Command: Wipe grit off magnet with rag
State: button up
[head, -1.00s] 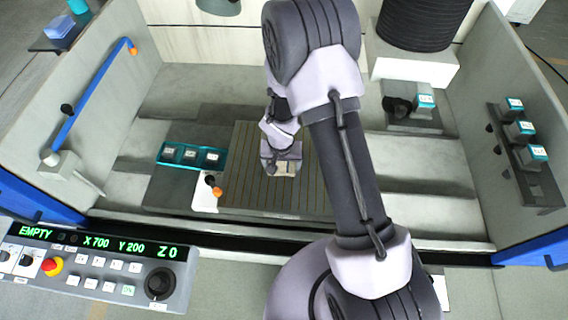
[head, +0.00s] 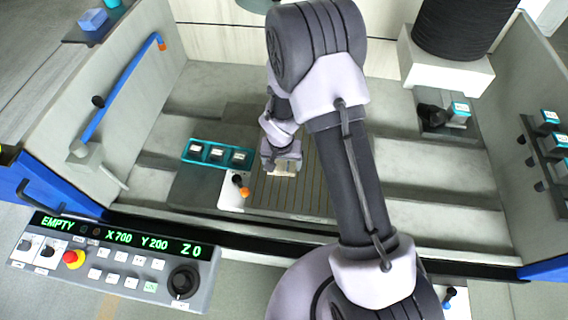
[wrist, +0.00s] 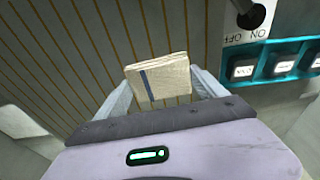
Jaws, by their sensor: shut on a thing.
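The rag (wrist: 157,80) is a folded cream cloth with a blue stripe. My gripper (wrist: 163,88) is shut on it, one finger at each side. In the head view my gripper (head: 281,152) is over the magnet's left part. I cannot tell whether the rag touches the plate, and no grit is distinguishable.
A control panel (head: 115,258) reading EMPTY stands at front left. A blue bar (head: 122,88) runs along the left wall. Small teal-topped blocks (head: 459,112) sit at the right.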

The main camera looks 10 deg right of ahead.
notch_tip(320, 180, up, 4)
jog(key=shift+r+p, duration=0.1)
jog(key=shift+p, duration=1.1)
jog(key=shift+a+r+p, duration=0.1)
jog(key=shift+r+p, duration=0.35)
jog(key=shift+r, duration=0.25)
jog(key=shift+r+p, duration=0.7)
jog(key=shift+r, duration=0.6)
